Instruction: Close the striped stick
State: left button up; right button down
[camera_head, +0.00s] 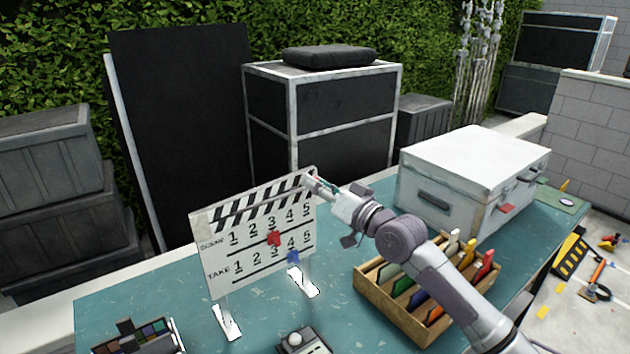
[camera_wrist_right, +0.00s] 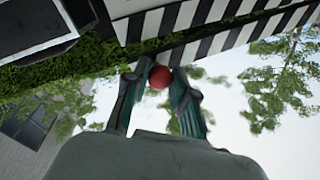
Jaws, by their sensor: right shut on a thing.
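A white clapperboard (camera_head: 258,250) stands upright on two clear feet at the left of the teal table. Its black-and-white striped stick (camera_head: 255,205) runs along the top, rising to the right. In the right wrist view two striped bands show, the upper one (camera_wrist_right: 205,16) and the lower one (camera_wrist_right: 225,40). A narrow wedge of gap shows between them at the left. My right gripper (camera_head: 309,182) is at the stick's right end. Its fingers (camera_wrist_right: 160,80) are shut on a small red knob (camera_wrist_right: 159,77) beside the stripes. The fingers hide part of the knob. My left gripper is not in view.
A wooden tray (camera_head: 375,307) of colored cards sits under my right arm. A white case (camera_head: 472,165) stands at the back right of the table (camera_head: 345,245). A color chart (camera_head: 140,335) and a small device (camera_head: 303,343) are at the front. Dark cases stand behind.

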jog(key=shift+f+m+b, duration=0.45)
jog(key=shift+f+m, duration=0.05)
jog(key=shift+f, duration=0.65)
jog(key=c, duration=0.9)
grip_release()
jog(key=shift+c, duration=0.2)
jog(key=v, duration=1.2)
